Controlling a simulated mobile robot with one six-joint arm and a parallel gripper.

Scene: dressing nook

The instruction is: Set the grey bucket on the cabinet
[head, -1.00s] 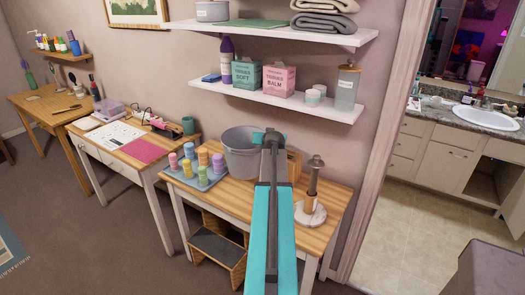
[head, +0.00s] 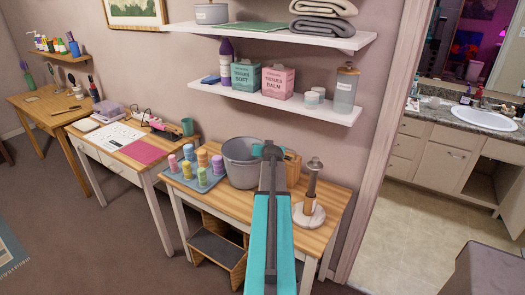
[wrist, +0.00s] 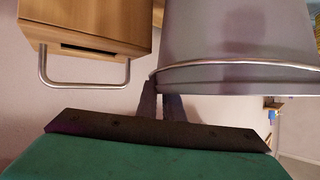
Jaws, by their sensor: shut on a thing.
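The grey bucket (head: 240,165) is upright over the wood-topped table (head: 235,205) below the wall shelves. Its base is at or just above the tabletop; I cannot tell if it touches. My gripper (head: 268,150) is at the bucket's right side, shut on its rim. In the wrist view the bucket (wrist: 235,35) fills the upper right, its metallic rim running across, and my gripper's fingers (wrist: 160,103) meet it at the rim's left end. A beige cabinet with a sink (head: 430,155) stands in the room at right.
A tray of coloured bottles (head: 196,182) sits close left of the bucket. A wooden box (head: 293,165) is close on the right, its handle showing in the wrist view (wrist: 85,85). A holder with an upright post (head: 312,195) stands further right. Loaded shelves (head: 285,103) are above.

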